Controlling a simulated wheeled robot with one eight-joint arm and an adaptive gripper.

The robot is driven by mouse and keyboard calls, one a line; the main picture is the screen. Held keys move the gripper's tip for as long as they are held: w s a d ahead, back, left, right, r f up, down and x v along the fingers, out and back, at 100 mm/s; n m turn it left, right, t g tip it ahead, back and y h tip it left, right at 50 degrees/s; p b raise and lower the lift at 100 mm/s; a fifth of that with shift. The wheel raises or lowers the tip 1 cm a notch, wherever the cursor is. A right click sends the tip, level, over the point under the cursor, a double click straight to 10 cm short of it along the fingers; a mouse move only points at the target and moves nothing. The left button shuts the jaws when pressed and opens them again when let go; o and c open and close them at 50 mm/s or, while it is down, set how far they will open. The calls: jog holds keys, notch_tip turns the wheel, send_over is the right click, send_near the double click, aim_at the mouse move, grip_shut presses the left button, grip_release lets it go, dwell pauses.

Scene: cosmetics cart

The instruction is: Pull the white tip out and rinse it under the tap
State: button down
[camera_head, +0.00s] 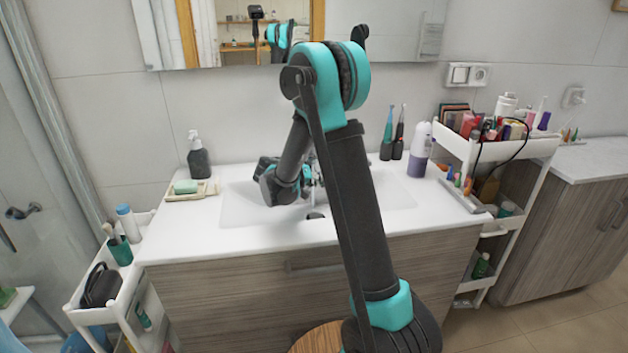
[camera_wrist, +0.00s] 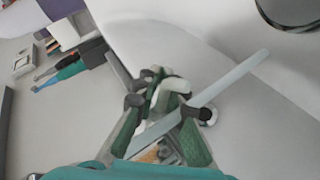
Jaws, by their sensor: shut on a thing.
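My gripper (camera_wrist: 168,100) is shut on the white tip (camera_wrist: 230,78), a long pale stick that slants across the fingers in the wrist view. One end sticks out to the upper right; its lower end runs down between the fingers. In the head view my gripper (camera_head: 306,182) is low over the white sink (camera_head: 380,190), at the tap (camera_head: 316,190). The tap is mostly hidden behind my arm, and the tip is too small to make out there. I cannot tell whether water is running. The white and purple bottle-like holder (camera_head: 418,150) stands upright at the right of the counter.
Two electric toothbrushes (camera_head: 392,135) stand by the wall. A dark soap bottle (camera_head: 198,158) and a soap tray (camera_head: 190,190) are at the left. A loaded cart (camera_head: 540,148) stands right, another cart (camera_head: 75,295) left. The counter's front strip is clear.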

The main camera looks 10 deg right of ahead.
dwell(0.4)
jog(key=shift+a, duration=0.5)
jog(key=shift+d, duration=0.25)
jog(key=shift+d, duration=0.35)
jog(key=shift+s, duration=4)
jog(key=shift+s+r, duration=0.1)
